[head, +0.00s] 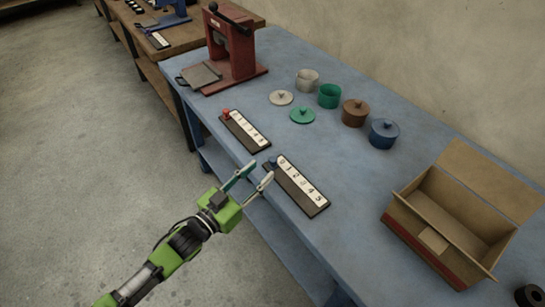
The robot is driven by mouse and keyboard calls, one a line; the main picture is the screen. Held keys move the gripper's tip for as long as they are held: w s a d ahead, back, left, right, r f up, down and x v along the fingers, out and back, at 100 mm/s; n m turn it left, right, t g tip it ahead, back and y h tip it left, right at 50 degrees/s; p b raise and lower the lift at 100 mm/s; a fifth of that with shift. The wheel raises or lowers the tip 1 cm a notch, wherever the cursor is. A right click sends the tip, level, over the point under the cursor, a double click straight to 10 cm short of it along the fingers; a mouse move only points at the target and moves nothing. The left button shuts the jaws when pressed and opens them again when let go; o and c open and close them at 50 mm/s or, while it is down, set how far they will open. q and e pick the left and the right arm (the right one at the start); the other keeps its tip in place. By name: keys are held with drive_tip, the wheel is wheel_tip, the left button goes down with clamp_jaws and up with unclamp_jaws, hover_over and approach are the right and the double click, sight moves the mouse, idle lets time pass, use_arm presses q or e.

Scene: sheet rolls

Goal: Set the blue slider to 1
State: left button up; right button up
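The blue slider (271,160) is a small blue knob at the upper left end of a dark base. It sits beside the 0 end of the white number scale (301,181), whose digits run down to 5 at the lower right. My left gripper (264,169) is just left of this knob, over the front edge of the blue table. Its two fingers are spread apart with nothing between them. The fingertips look close to the knob, but I cannot tell whether they touch it. My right gripper is not in view.
A similar board with a red slider (227,113) lies just behind. A red press (232,50) stands at the back left. Several pots, including a blue pot (383,133), and loose lids stand behind. An open cardboard box (437,238) is at the right. The table between is clear.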

sight(270, 161)
use_arm(q)
drive_tip(key=x, duration=0.6)
drive_tip(key=shift+w+d, duration=0.3)
drive_tip(key=shift+w, duration=0.1)
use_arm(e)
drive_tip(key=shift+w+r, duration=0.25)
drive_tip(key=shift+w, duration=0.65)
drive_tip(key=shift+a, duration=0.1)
use_arm(q)
clamp_jaws()
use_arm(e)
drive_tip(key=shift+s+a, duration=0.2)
